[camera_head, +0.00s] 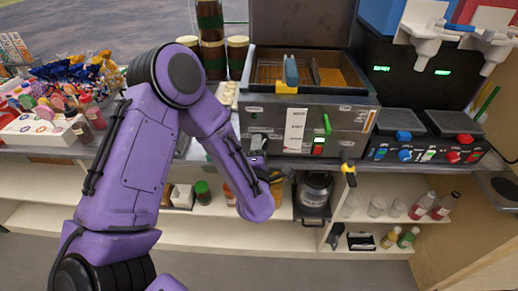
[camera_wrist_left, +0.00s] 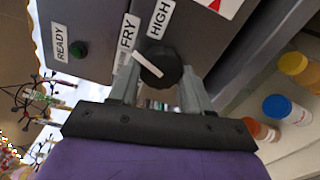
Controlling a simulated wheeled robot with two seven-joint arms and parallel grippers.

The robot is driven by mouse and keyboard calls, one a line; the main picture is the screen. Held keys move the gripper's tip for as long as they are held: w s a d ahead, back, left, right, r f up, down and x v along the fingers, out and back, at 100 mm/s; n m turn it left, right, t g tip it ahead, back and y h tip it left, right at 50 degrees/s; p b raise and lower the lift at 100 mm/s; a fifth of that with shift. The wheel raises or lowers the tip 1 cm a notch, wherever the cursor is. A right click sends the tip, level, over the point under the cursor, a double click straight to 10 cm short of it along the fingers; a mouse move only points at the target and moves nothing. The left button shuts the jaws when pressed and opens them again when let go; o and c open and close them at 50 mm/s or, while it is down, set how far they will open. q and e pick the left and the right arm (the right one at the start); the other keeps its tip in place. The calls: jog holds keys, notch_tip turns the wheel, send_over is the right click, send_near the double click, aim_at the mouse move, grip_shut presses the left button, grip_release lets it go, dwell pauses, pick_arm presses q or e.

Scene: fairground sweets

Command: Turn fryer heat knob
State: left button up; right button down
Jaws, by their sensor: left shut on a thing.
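The fryer (camera_head: 350,117) stands on the counter, with a grey front panel. Its heat knob (camera_wrist_left: 158,66) is black with a white pointer bar; it shows in the left wrist view. The bar points to the upper left, toward the area by the FRY label (camera_wrist_left: 128,32). The HIGH label (camera_wrist_left: 160,18) is just above the knob. My left gripper (camera_wrist_left: 158,88) has one finger on each side of the knob and is shut on it. In the head view, my left gripper (camera_head: 258,158) is at the lower left of the fryer front, and the arm partly hides it. My right gripper is not in view.
A READY label and a dark green lamp (camera_wrist_left: 79,49) are left of the knob. A yellow-handled valve (camera_head: 348,168) sticks out at the fryer's lower right. A pot (camera_head: 314,190) and several bottles stand on the shelf below. Drink dispensers (camera_head: 420,35) are at right.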

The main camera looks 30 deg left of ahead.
pick_arm(q)
jog(key=o, duration=1.1)
jog(key=shift+c, duration=0.2)
jog(key=shift+s+d, duration=0.1)
jog(key=b+v, duration=0.2)
jog(key=v, duration=0.8)
jog(key=shift+s, duration=0.2)
